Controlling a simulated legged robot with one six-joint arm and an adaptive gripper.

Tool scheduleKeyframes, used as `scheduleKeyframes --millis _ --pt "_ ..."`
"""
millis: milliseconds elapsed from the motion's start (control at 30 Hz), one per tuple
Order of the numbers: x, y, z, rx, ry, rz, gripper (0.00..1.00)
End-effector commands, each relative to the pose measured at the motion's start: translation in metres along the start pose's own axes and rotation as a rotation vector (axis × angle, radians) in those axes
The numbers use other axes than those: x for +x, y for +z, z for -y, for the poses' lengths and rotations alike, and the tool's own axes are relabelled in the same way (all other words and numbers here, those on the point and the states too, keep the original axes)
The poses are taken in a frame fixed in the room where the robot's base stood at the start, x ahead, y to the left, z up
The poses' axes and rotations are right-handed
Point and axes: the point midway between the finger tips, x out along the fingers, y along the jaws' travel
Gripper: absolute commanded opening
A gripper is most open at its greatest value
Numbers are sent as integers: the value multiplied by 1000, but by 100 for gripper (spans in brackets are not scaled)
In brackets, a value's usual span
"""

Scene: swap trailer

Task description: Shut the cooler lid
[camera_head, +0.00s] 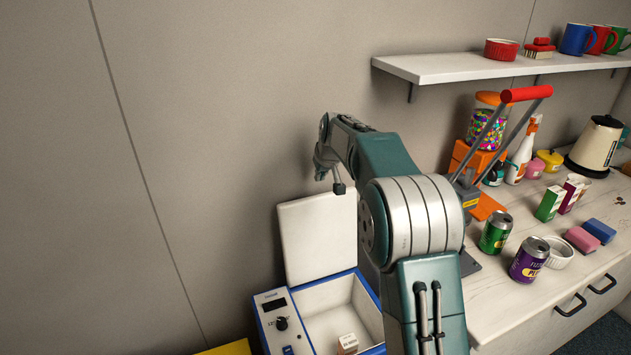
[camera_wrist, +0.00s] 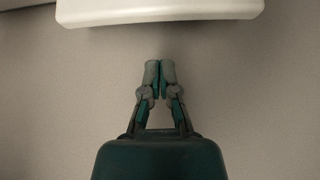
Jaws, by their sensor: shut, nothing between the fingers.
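The cooler (camera_head: 268,312) stands low by the wall, blue outside and white inside, with a dial panel on its left. Its white lid (camera_head: 318,238) stands open, upright near the wall. A small white and reddish box (camera_head: 347,343) lies inside. My gripper (camera_head: 338,188) is near the lid's top edge; its tips look small and partly hidden in the head view. In the wrist view my gripper (camera_wrist: 160,64) is shut and empty, pointing toward a white edge (camera_wrist: 160,12), seemingly the lid, with a gap between them.
A white counter (camera_head: 520,290) to the right holds cans, boxes, sponges, a kettle (camera_head: 594,145), a candy dispenser (camera_head: 487,122) and a red-handled lever device (camera_head: 525,94). A shelf (camera_head: 440,68) with mugs hangs above. A yellow thing (camera_head: 228,349) shows at the bottom. The wall on the left is bare.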

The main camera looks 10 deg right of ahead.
Motion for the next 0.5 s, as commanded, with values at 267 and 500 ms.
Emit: scheduleKeyframes --millis 267,500 --pt "53 1 3 -1 0 5 0" --pt "80 1 2 -1 0 3 0"
